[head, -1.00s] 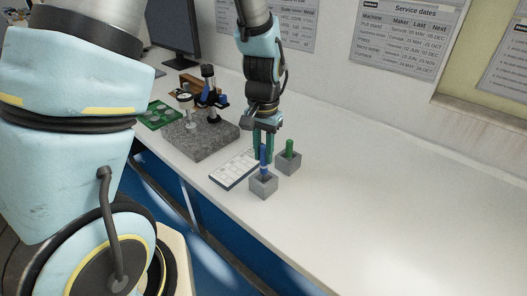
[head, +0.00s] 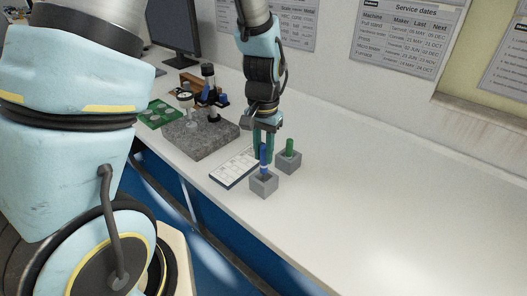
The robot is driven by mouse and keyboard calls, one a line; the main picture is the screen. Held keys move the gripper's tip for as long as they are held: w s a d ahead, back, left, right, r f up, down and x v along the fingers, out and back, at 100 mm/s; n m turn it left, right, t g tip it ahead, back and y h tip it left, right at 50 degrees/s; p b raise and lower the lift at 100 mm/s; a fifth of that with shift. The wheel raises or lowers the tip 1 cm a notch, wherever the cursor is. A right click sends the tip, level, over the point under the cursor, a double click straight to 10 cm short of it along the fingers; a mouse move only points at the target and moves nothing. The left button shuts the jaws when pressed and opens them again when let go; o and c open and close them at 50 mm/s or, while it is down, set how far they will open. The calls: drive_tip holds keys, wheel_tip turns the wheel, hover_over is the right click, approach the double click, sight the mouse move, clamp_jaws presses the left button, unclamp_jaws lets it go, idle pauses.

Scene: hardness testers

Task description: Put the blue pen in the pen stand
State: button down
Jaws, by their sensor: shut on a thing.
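The blue pen (head: 263,156) is upright at the front grey block (head: 264,188), a small square holder on the bench. Its lower end meets the block's top opening; how deep it sits I cannot tell. My gripper (head: 264,150) points down with green fingers and is shut on the blue pen, its fingers partly behind the pen in this view. A second grey block (head: 289,164) just behind and to the right holds a green pen (head: 290,147) upright. Which block is the task's stand is not marked.
A white chart or keypad-like card (head: 233,168) lies left of the blocks. A granite slab (head: 200,138) with a dial gauge stand (head: 209,95) and a green tray (head: 161,115) are further left. The bench (head: 385,200) is clear on the right.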

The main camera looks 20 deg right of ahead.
sight(264, 171)
drive_tip(key=shift+f, duration=0.3)
drive_tip(key=shift+f+b, duration=1.65)
drive_tip(key=shift+f, duration=0.5)
drive_tip(key=c, duration=0.6)
unclamp_jaws()
wheel_tip(264, 171, up, 11)
drive_tip(key=shift+f+b, duration=0.1)
drive_tip(key=shift+b, duration=0.55)
drive_tip(key=shift+a, duration=0.1)
drive_tip(key=a+n, duration=0.3)
drive_tip(key=a, duration=0.5)
drive_tip(key=w+a+f+n+t, duration=0.1)
drive_tip(key=a+n, duration=0.1)
drive_tip(key=a, duration=0.6)
drive_tip(key=a+n, duration=0.3)
drive_tip(key=a, duration=0.6)
drive_tip(key=shift+w+f+n+t, duration=0.15)
drive_tip(key=shift+n+t, duration=0.15)
